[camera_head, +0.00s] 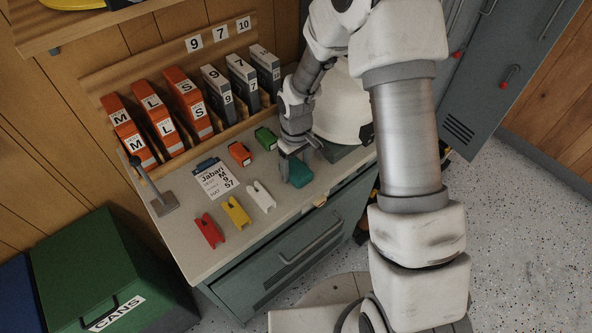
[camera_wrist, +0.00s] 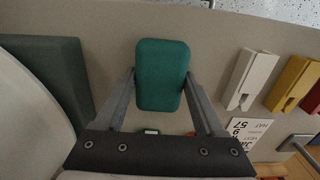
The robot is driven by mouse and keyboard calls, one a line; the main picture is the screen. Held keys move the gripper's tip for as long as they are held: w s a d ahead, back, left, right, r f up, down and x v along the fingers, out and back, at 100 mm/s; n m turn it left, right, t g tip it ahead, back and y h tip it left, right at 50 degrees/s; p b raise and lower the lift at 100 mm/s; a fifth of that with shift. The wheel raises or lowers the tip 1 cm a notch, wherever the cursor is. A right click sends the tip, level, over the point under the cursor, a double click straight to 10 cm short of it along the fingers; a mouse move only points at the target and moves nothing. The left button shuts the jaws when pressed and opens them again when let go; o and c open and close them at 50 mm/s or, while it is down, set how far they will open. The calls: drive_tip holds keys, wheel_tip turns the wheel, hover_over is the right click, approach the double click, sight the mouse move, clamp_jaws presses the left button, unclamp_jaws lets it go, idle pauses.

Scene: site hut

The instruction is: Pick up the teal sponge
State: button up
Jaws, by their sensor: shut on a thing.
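The teal sponge (camera_head: 299,172) is at the right part of the counter top, beside the white clip. In the wrist view the teal sponge (camera_wrist: 161,74) is a rounded block between my two fingers. My gripper (camera_head: 291,158) is shut on it, one finger against each long side, and it also shows in the wrist view (camera_wrist: 161,80). The head view shows the sponge at or just above the counter; I cannot tell whether it touches. The arm hides part of the area behind it.
White (camera_head: 261,196), yellow (camera_head: 236,212) and red (camera_head: 209,231) clips lie to the left on the counter (camera_head: 180,235), near a printed card (camera_head: 214,180). Orange (camera_head: 239,154) and green (camera_head: 266,138) blocks lie behind. A white dome-shaped thing (camera_head: 340,105) stands right of my wrist.

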sight(299, 170)
drive_tip(key=shift+c, duration=0.7)
drive_tip(key=shift+r, duration=0.55)
drive_tip(key=r, duration=0.3)
drive_tip(key=shift+s+d+r, duration=0.3)
drive_tip(key=shift+s+r, duration=0.05)
drive_tip(key=shift+s, duration=0.05)
drive_tip(key=s+d+r, duration=0.5)
drive_tip(key=s+r, duration=0.1)
drive_tip(key=s, duration=0.3)
drive_tip(key=shift+d, duration=0.4)
drive_tip(key=shift+r, duration=0.1)
